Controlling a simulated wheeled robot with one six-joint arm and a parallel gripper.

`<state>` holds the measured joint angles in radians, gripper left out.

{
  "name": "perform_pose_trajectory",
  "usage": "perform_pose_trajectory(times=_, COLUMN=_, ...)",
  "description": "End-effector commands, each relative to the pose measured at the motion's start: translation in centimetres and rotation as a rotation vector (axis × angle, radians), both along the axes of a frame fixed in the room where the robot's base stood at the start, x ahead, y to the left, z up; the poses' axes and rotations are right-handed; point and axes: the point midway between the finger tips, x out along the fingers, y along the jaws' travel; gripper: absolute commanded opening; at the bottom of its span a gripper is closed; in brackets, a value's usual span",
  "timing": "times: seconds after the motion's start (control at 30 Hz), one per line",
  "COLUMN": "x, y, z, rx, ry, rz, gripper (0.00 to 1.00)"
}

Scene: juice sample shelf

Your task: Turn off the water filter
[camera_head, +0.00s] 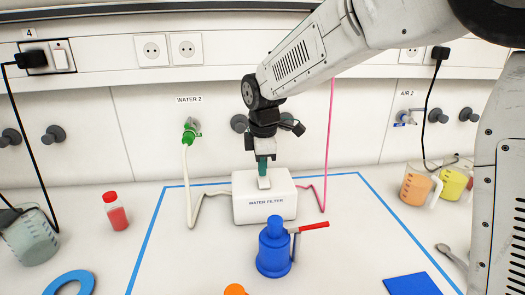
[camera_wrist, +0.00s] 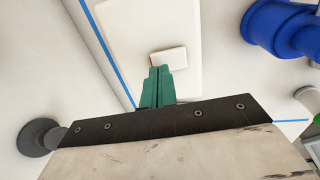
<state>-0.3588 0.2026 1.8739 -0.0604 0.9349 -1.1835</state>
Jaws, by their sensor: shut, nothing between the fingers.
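The water filter (camera_head: 263,208) is a white box with a "WATER FILTER" label, standing inside the blue tape outline. On its top is a small white switch (camera_head: 264,183), which also shows in the wrist view (camera_wrist: 169,58). My gripper (camera_head: 263,172) points down over the box top, its teal fingers pressed together and empty. In the wrist view the fingertips (camera_wrist: 159,70) are at the edge of the switch. I cannot tell whether they touch it. The fingers hide part of the switch, and I cannot read its position.
A blue canister (camera_head: 274,252) with a red lever stands just in front of the filter. A white hose joins the filter from the green wall tap (camera_head: 191,131), and a pink hose (camera_head: 328,150) runs at its right. A red-capped bottle (camera_head: 115,212) stands left, measuring jugs (camera_head: 417,188) right.

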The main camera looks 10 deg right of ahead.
Motion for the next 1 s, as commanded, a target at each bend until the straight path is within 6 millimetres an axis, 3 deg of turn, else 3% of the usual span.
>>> perform_pose_trajectory(times=0.2, x=0.2, y=0.0, z=-1.1, rx=0.0, ry=0.0, rz=0.0, gripper=0.0)
perform_pose_trajectory(times=1.0, x=0.1, y=0.0, z=-1.7, rx=-0.002, ry=0.059, rz=0.0, gripper=0.0)
